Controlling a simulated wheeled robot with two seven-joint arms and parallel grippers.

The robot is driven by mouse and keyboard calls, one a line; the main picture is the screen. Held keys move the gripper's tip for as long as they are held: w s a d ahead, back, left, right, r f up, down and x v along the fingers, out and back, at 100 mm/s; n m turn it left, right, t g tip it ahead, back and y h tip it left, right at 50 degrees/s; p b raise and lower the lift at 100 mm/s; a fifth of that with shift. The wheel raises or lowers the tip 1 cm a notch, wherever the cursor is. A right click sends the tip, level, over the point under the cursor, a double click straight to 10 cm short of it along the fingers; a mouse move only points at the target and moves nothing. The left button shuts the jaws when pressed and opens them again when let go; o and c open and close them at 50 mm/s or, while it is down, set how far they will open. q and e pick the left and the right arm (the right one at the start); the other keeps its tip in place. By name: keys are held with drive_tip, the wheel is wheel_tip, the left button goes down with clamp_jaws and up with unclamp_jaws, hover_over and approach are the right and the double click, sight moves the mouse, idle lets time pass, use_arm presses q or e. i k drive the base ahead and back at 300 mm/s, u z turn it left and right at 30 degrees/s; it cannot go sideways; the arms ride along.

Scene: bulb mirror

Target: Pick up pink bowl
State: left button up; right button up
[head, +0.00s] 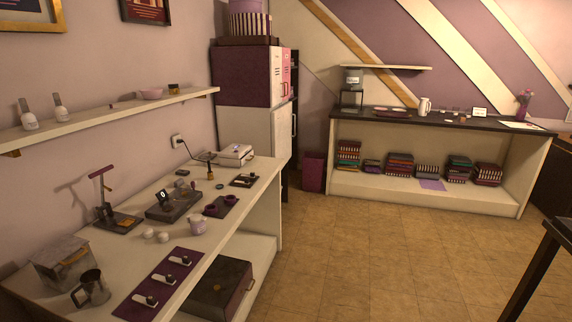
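A small pink bowl (151,93) sits upright on the white wall shelf (105,117) at the left. It stands toward the middle-right part of the shelf, between the white bottles and a small dark item. Neither of my grippers is in view, so I cannot see their state. Nothing hides the bowl.
A white counter (233,222) with tools, a scale (174,205) and a purple mat (160,285) stands below the shelf. White bottles (59,107) share the shelf. A fridge-like cabinet (252,110) stands behind. The tiled floor (350,260) is open in the middle; a dark table edge is at right.

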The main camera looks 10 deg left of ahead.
sight(148, 94)
drive_tip(key=i, duration=2.9)
drive_tip(key=u, duration=0.2)
